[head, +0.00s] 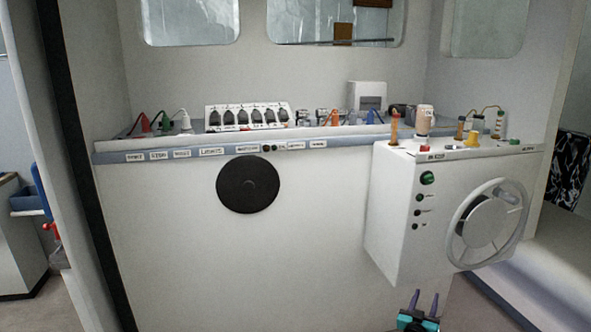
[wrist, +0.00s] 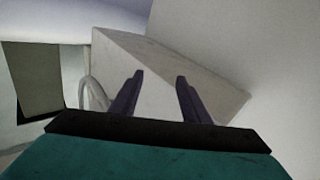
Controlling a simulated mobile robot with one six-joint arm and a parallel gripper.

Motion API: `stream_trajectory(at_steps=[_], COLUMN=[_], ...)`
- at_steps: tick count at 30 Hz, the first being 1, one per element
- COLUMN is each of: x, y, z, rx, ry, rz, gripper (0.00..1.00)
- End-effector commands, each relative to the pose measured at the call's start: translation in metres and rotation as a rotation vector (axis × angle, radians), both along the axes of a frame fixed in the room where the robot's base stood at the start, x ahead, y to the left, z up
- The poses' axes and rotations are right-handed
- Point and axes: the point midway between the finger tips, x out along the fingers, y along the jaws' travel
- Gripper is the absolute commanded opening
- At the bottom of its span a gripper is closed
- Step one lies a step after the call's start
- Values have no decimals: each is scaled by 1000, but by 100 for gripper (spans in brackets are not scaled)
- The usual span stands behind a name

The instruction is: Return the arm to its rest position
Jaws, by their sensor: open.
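My gripper (head: 425,304) is at the bottom of the head view, low in front of the white panel and below the white console box. Its two dark purple fingers point up and stand apart, with nothing between them. The wrist view also shows my gripper (wrist: 158,82) open and empty, with its teal body at the bottom of the picture. Beyond the fingers in the wrist view is a pale box-shaped surface (wrist: 190,72). Most of my arm is out of the head view.
The white console box (head: 398,215) with a grey wheel (head: 488,224) juts out at right. A labelled shelf (head: 130,155) carries switches and small connectors. A black disc (head: 248,184) is on the panel (head: 200,255). The floor (head: 462,305) at lower right looks clear.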

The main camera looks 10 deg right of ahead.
Motion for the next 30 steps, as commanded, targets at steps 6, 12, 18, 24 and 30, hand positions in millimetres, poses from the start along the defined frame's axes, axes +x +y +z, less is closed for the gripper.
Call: stream_trajectory(at_steps=[6,12,18,24,30], x=[25,28,9,-35,-100], y=[95,184,271,348,409], z=[-38,-81,-126,-171,-208], rx=[88,177,270,365,458], ry=[137,290,473,687,928], rz=[168,318,458,575,653], gripper=[42,42,42,42,42])
